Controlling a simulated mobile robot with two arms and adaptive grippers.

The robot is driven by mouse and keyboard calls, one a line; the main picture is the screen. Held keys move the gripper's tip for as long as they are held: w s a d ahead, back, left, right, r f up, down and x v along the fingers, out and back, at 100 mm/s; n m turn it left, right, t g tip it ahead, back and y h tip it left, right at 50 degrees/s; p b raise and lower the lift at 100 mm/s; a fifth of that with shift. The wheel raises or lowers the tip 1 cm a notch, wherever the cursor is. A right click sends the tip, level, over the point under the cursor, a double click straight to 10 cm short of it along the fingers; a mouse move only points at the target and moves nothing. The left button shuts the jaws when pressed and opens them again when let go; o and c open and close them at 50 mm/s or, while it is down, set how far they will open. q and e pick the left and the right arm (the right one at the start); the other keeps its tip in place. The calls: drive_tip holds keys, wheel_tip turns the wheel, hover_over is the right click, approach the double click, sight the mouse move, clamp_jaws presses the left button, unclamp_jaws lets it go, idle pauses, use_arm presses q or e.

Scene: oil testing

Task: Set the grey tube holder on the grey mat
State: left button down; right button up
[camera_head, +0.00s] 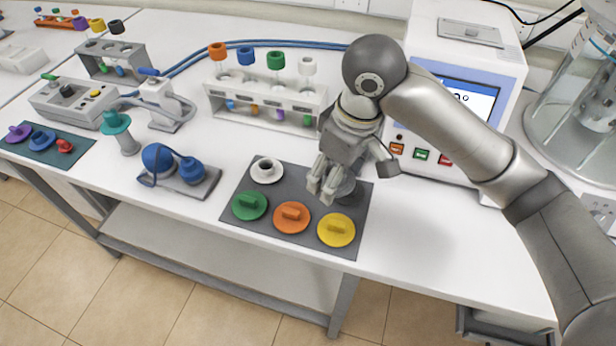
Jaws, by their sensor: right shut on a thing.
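The grey mat (237,207) lies near the front edge of the white table. My right gripper (325,188) comes down over the mat's right half with its fingers closed. A small dark grey round piece (349,192), which looks like the grey tube holder, is at the fingers. The fingers and wrist partly hide it. It is at or just above the mat's back right part; I cannot tell if it touches. My left gripper is not in view.
On the mat are a white round holder (267,169) and green (249,205), orange (292,217) and yellow (336,230) lids. Behind is a white tube rack (268,100); a machine with a screen (455,100) stands right. Blue pump (178,170) is left. The table right of the mat is clear.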

drive_tip(key=w+a+f, duration=0.2)
drive_tip(key=w+a, duration=0.1)
drive_tip(key=w, duration=0.2)
drive_tip(key=p, duration=0.1)
hover_over(305, 184)
drive_tip(key=f, duration=0.5)
drive_tip(key=shift+s+d+f, duration=0.25)
drive_tip(key=shift+s+d, duration=0.05)
drive_tip(key=shift+s, duration=0.05)
drive_tip(key=shift+w+a+f, duration=0.1)
drive_tip(key=shift+w+f, duration=0.05)
drive_tip(key=shift+f, duration=0.1)
wheel_tip(305, 184, down, 3)
drive_tip(key=shift+p, duration=0.8)
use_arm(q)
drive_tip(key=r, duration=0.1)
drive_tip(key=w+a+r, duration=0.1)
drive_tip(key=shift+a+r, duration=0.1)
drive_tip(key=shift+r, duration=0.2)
use_arm(e)
drive_tip(key=shift+f, duration=0.1)
drive_tip(key=o, duration=0.6)
drive_tip(key=shift+f, duration=0.15)
drive_tip(key=shift+c, duration=0.2)
drive_tip(key=o, duration=0.5)
drive_tip(key=shift+c, duration=0.2)
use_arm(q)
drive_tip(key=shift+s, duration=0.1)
